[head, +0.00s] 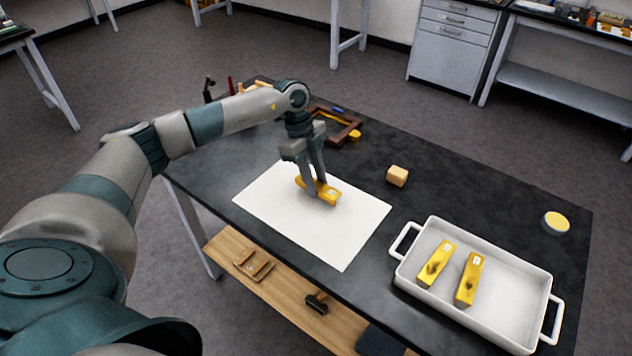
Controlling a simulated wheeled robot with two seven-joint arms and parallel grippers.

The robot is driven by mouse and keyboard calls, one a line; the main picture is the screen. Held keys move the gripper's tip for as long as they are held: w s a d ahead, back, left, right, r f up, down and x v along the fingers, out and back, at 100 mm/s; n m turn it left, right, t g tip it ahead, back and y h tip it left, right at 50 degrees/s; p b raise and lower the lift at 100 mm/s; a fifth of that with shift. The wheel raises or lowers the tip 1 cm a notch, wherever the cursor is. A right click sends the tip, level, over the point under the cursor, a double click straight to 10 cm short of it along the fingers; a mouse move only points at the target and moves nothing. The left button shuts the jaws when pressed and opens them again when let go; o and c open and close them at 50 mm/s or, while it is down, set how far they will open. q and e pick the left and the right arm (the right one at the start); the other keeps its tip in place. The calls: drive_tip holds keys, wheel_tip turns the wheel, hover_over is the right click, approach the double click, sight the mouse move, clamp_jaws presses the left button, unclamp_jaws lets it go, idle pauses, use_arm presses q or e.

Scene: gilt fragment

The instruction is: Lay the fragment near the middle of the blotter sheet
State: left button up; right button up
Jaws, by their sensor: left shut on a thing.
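A white blotter sheet (262,213) lies flat on the dark table. A gilt fragment (326,194), a short gold bar with a small pale label, is at the sheet's upper middle. My left gripper (312,186) reaches down from above and is shut on the gilt fragment. The fragment is over the sheet, lying roughly level. I cannot tell whether it touches the sheet or is just above it. The fingers hide part of the fragment's left end. My right gripper is not in view.
A white tray (414,287) with two similar gilt pieces (436,264) stands at the right. A tan block (397,176) and a round yellow-topped tin (556,223) sit on the table (480,195). A brown frame (338,127) lies behind the gripper. The sheet's front part is clear.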

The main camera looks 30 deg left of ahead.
use_arm(q)
drive_tip(key=shift+f, duration=0.7)
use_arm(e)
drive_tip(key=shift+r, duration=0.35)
use_arm(q)
drive_tip(key=shift+f, duration=0.15)
drive_tip(key=o, duration=1.1)
drive_tip(key=shift+c, duration=0.2)
drive_tip(key=b+v, duration=0.2)
drive_tip(key=v, duration=0.8)
drive_tip(key=shift+w+b, duration=0.1)
drive_tip(key=shift+b, duration=0.2)
drive_tip(key=shift+v, duration=1.1)
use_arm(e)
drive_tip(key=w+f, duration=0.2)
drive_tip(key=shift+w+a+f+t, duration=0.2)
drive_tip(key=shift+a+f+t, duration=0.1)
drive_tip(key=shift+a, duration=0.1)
